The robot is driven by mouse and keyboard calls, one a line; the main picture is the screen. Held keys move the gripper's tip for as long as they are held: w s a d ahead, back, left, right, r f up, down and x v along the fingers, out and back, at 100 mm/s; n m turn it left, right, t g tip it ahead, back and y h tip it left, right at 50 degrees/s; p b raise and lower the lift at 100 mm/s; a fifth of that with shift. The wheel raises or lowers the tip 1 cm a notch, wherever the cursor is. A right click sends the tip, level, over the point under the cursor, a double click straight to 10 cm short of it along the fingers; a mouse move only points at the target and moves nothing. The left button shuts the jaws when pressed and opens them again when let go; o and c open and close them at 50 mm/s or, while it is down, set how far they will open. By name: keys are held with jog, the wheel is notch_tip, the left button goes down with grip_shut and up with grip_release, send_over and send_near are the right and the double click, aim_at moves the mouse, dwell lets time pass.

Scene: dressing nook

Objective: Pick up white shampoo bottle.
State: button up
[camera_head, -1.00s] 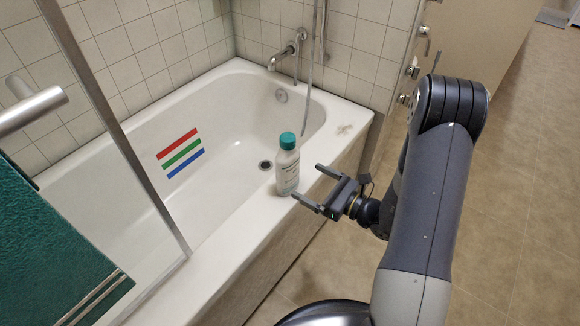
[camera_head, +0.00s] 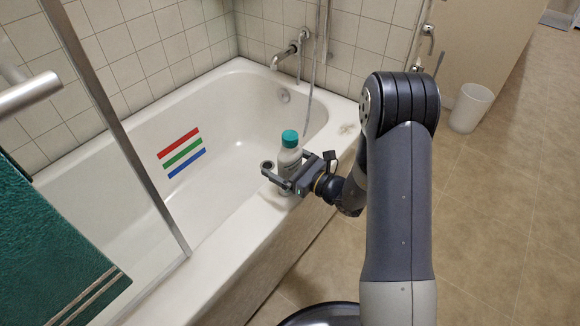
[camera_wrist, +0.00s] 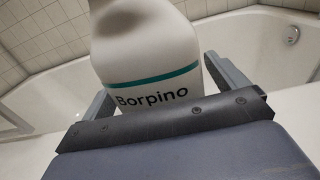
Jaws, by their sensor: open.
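The white shampoo bottle (camera_head: 289,159) with a teal cap stands upright on the near rim of the bathtub. In the wrist view the bottle (camera_wrist: 150,60) is large and close, with a teal stripe and the label "Borpino". My gripper (camera_head: 279,175) is open at the bottle, with a finger on either side of its body. The fingers also show left and right of the bottle in the wrist view. The lower part of the bottle is partly hidden behind the gripper in the head view. I cannot tell whether either finger touches it.
The white bathtub (camera_head: 222,262) has a flat rim and a deep basin behind the bottle. A tap (camera_head: 290,50) and shower hose are on the tiled wall. A glass screen frame and green towel (camera_head: 50,250) are at left. A white bin (camera_head: 470,107) stands on the floor.

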jog(key=shift+c, duration=0.4)
jog(key=c, duration=1.2)
